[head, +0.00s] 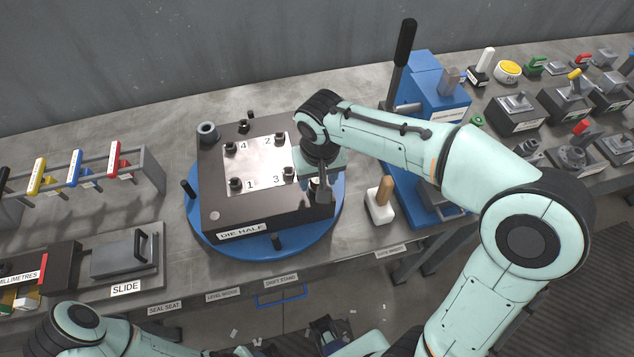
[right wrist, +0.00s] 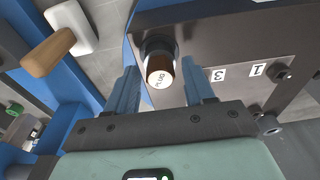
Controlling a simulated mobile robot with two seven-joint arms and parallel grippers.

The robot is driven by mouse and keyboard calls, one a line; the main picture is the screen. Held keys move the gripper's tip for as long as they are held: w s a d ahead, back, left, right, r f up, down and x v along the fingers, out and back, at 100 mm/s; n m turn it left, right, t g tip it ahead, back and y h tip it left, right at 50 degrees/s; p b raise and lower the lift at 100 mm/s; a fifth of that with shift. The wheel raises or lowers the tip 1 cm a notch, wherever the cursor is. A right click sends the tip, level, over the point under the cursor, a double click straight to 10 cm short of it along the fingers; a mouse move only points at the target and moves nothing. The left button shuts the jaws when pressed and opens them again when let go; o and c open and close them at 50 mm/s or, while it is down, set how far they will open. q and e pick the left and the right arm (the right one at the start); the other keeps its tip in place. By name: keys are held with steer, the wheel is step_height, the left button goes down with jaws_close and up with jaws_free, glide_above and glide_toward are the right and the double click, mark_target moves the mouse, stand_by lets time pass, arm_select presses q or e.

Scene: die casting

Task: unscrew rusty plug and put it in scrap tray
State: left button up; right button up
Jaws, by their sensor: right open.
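The plug (right wrist: 160,70) has rusty brown sides and a pale end face lettered PLUG. It sits in a dark round collar on the DIE HALF block (right wrist: 215,45), near a corner. My right gripper (right wrist: 160,85) is open, its two blue-grey fingers on either side of the plug with gaps visible. In the head view my right gripper (head: 322,185) is over the block's right front corner and largely hides the plug. My left arm crosses the bottom edge; a dark part there may be its gripper (head: 325,335), but its jaws are unclear. I cannot identify a scrap tray.
The block (head: 225,205) rests on a blue round turntable (head: 205,235) with dark posts. A wooden-handled white tool (head: 380,205) and a blue lever press (head: 425,85) stand to the right. The SLIDE fixture (head: 120,255) and a coloured-handle rack (head: 150,165) are left.

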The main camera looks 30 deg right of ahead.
jaws_close()
steer(key=n, duration=0.3)
steer(key=shift+p, duration=0.4)
arm_select(q)
steer(key=shift+w+r+p, duration=0.3)
steer(key=shift+r, duration=0.5)
arm_select(e)
steer(key=shift+n+y, duration=0.4)
steer(key=shift+n, duration=1.2)
steer(key=n, duration=0.2)
steer(key=shift+n+p, duration=0.4)
arm_select(q)
steer(key=shift+w+r+p, duration=0.2)
steer(key=shift+w+r, duration=0.05)
steer(key=shift+r, duration=0.2)
steer(key=shift+w+r+p, duration=0.2)
steer(key=shift+r, duration=0.25)
arm_select(e)
steer(key=shift+n+y, duration=0.3)
steer(key=shift+n, duration=1.3)
